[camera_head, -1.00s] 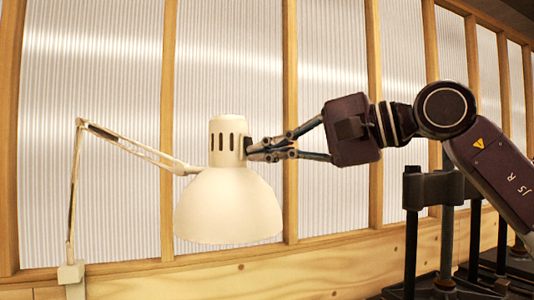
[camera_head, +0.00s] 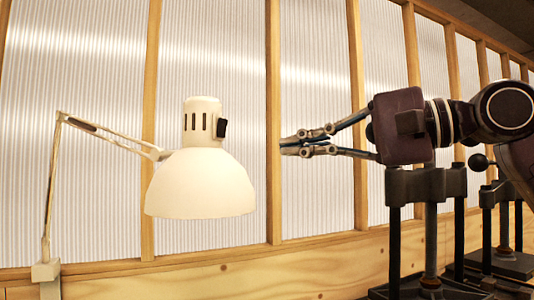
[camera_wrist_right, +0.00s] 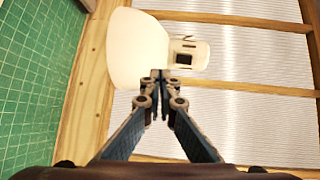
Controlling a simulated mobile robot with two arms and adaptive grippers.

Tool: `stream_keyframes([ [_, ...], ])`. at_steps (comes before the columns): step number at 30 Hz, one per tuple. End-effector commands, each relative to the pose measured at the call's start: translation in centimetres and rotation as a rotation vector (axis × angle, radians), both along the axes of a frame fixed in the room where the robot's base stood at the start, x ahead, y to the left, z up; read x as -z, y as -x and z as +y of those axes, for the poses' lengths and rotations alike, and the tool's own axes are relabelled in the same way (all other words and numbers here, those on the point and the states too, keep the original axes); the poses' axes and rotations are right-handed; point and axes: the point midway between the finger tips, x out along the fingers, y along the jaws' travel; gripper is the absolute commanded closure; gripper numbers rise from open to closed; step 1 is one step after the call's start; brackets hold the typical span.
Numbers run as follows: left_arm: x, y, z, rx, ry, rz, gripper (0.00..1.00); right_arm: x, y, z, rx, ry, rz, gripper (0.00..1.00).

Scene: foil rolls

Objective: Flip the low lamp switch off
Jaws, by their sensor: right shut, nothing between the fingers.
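A cream desk lamp (camera_head: 201,183) hangs from a jointed arm at the left in the head view. A black rocker switch (camera_head: 222,128) sits on the right side of its slotted neck. The lamp also shows at the top of the right wrist view (camera_wrist_right: 140,48), with the dark switch (camera_wrist_right: 184,59) on its neck facing the camera. My right gripper (camera_head: 284,146) is shut and empty, to the right of the switch and a little lower, with a clear gap between them. In the right wrist view its fingertips (camera_wrist_right: 160,75) show together just below the lamp. My left gripper is not in view.
A wall of ribbed translucent panels with wooden posts (camera_head: 273,200) stands behind the lamp. The lamp's arm rises from a clamp base (camera_head: 46,271) at the lower left. Black stands with posts (camera_head: 430,235) are at the right. A green gridded surface (camera_wrist_right: 35,70) shows in the wrist view.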

Motion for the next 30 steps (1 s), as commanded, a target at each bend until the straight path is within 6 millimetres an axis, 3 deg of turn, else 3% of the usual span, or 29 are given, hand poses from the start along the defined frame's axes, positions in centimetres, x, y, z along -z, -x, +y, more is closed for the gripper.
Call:
stream_keyframes([
  [3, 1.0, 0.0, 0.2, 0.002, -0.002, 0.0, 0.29, 0.7, 0.9, -1.7, 0.0, 0.0, -0.001, 1.0],
  [9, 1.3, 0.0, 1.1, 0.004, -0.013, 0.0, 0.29, 0.8, 1.6, -3.0, -0.001, 0.002, -0.001, 1.0],
  [30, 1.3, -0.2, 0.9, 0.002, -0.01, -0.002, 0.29, 0.7, 1.7, -3.1, -0.001, 0.001, 0.0, 1.0],
])
